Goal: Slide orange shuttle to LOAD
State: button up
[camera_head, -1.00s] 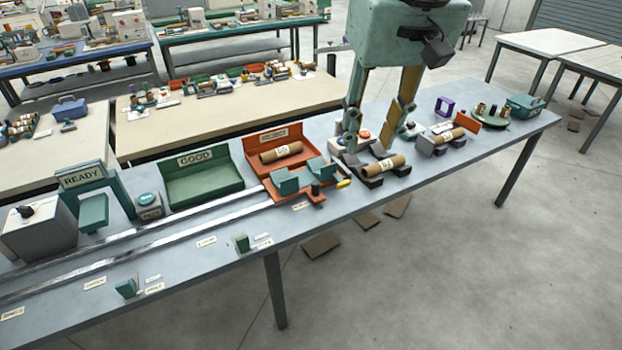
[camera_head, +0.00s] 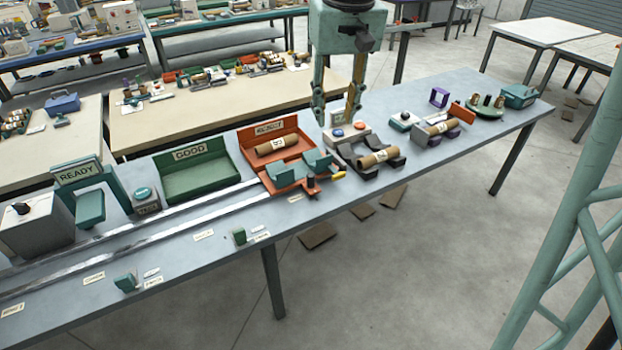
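The orange shuttle (camera_head: 274,187) sits at the right end of the two metal rails (camera_head: 170,220). It carries two teal cradle blocks and has a dark knob (camera_head: 310,182) and a yellow-tipped end (camera_head: 339,175) at its right. No tube lies in its cradles. My gripper (camera_head: 335,118) points down with its fingers apart and nothing between them. In the picture it is above and right of the shuttle, in front of the grey box with blue and orange buttons (camera_head: 348,132). Small white labels (camera_head: 203,235) line the rail's front side; their text is too small to read.
An orange tray (camera_head: 248,140) holding a brown tube stands behind the shuttle. A green GOOD tray (camera_head: 205,181) and teal READY gate (camera_head: 75,172) stand further left. A dark cradle (camera_head: 345,152) with another tube is right of the shuttle. The rails left of the shuttle look clear.

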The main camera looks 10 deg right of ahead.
jog(key=w+f+g+p, duration=0.1)
jog(key=w+f, duration=1.1)
jog(key=w, duration=0.2)
jog(key=p, duration=0.1)
send_over(311, 175)
notch_tip(311, 175, down, 15)
jog(key=shift+w+f+g, duration=0.1)
jog(key=shift+w+g, duration=0.05)
jog(key=shift+g, duration=0.25)
jog(key=shift+f, duration=0.2)
jog(key=shift+f, duration=6.7)
grip_shut()
